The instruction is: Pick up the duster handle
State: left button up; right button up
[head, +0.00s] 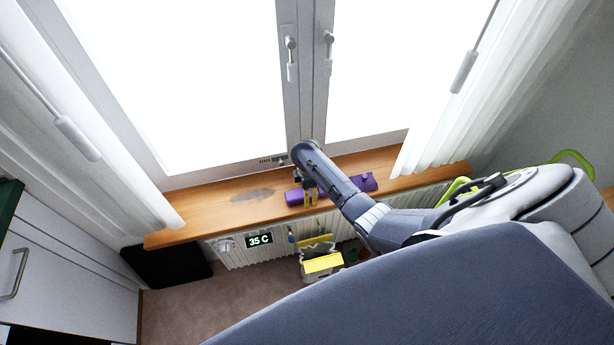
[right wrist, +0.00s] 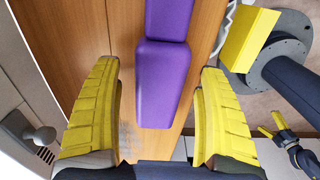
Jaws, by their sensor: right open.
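The purple duster handle (head: 362,183) lies lengthwise on the wooden windowsill; my right arm covers its middle in the head view. In the right wrist view the purple handle (right wrist: 162,85) runs between the fingers, its near end towards the palm. My right gripper (head: 308,197) is over the handle's left part. Its yellow fingers (right wrist: 160,100) are open, one on each side, with gaps between them and the handle. My left gripper (right wrist: 272,125) shows small at the right of the right wrist view, its yellow fingers apart. It is not seen in the head view.
The windowsill (head: 210,210) has a grey smudge left of the handle. The window stands behind it, with curtains (head: 445,130) at both sides. Below are a radiator with a 35 C display (head: 259,239) and a holder with a yellow item (head: 323,263).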

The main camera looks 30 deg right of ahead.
jog(key=shift+c, duration=0.6)
jog(key=c, duration=1.3)
jog(key=shift+r, duration=0.1)
jog(key=shift+r, duration=9.9)
jog(key=o, duration=0.6)
jog(key=c, duration=0.5)
